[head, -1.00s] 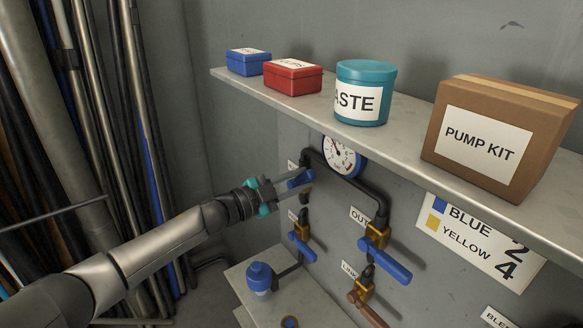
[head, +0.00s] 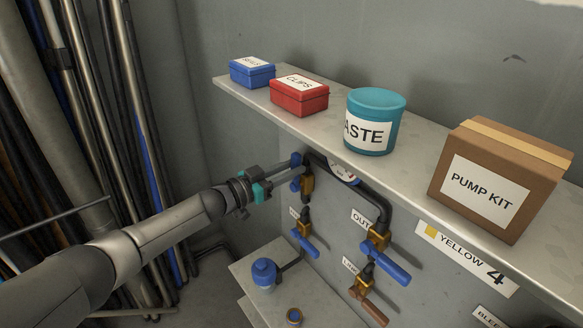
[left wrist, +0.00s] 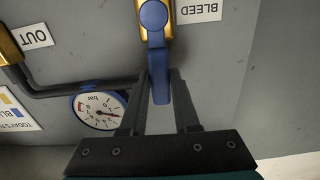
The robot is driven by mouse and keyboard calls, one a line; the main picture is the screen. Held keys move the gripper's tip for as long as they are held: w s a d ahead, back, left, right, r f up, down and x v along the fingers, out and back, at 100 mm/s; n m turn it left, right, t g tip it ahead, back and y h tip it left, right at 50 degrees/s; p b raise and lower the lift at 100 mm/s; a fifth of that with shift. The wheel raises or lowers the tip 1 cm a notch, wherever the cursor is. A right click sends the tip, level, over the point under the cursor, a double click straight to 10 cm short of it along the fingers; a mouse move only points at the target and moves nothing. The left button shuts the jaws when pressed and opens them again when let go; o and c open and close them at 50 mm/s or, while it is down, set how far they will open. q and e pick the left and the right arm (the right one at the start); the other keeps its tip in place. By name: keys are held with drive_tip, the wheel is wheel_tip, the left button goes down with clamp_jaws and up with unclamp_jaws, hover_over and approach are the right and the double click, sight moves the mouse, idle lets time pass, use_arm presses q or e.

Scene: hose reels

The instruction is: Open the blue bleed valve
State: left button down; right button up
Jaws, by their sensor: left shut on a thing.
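The blue bleed valve handle (left wrist: 156,62) sits on a brass body (left wrist: 139,20) beside an upside-down BLEED label (left wrist: 199,11) in the left wrist view. My left gripper (left wrist: 161,92) is shut on this handle, one finger on each side. In the head view my left gripper (head: 293,168) reaches the valve just below the shelf. There the brass valve body (head: 307,186) shows, with the handle partly hidden by the fingers. My right gripper is not in view.
The shelf (head: 405,192) overhangs the valve closely, carrying boxes and a teal tub (head: 375,105). A gauge (left wrist: 99,108) is close beside the gripper. Other handles include a lower blue one (head: 304,243) and the OUT handle (head: 388,263). Poles (head: 130,130) stand at left.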

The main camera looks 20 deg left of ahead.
use_arm(q)
drive_tip(key=shift+w+a+n, duration=0.1)
drive_tip(key=shift+a+n, duration=0.05)
drive_tip(key=shift+n, duration=0.15)
drive_tip(key=c, duration=0.6)
unclamp_jaws()
drive_tip(key=shift+c, duration=0.2)
drive_tip(key=v, duration=1.5)
